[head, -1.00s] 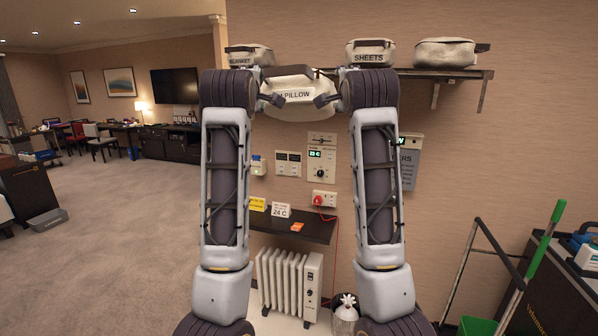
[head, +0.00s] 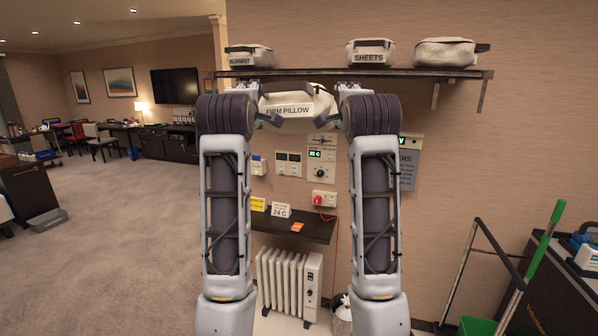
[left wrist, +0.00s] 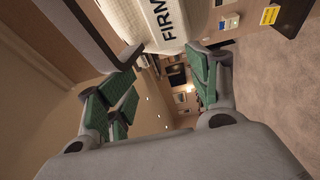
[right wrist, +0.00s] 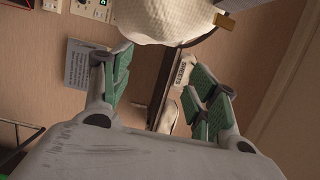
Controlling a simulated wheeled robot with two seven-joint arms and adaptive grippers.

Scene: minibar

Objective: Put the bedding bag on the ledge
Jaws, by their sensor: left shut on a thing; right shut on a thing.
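The bedding bag (head: 295,101), cream with the label "FIRM PILLOW", hangs between my two grippers just below the dark wall ledge (head: 315,73). My left gripper (head: 267,118) is shut on its left end, and my right gripper (head: 328,118) is shut on its right end. The bag shows at the top of the left wrist view (left wrist: 150,22) and of the right wrist view (right wrist: 165,18). The exact contact at the fingers is hard to see.
On the ledge stand a "BLANKET" bag (head: 250,56) at left, a "SHEETS" bag (head: 370,53) and another cream bag (head: 446,53) at right. The ledge is clear between the blanket and sheets bags. Below are wall switches (head: 289,163), a small shelf (head: 315,231) and a white heater (head: 290,281).

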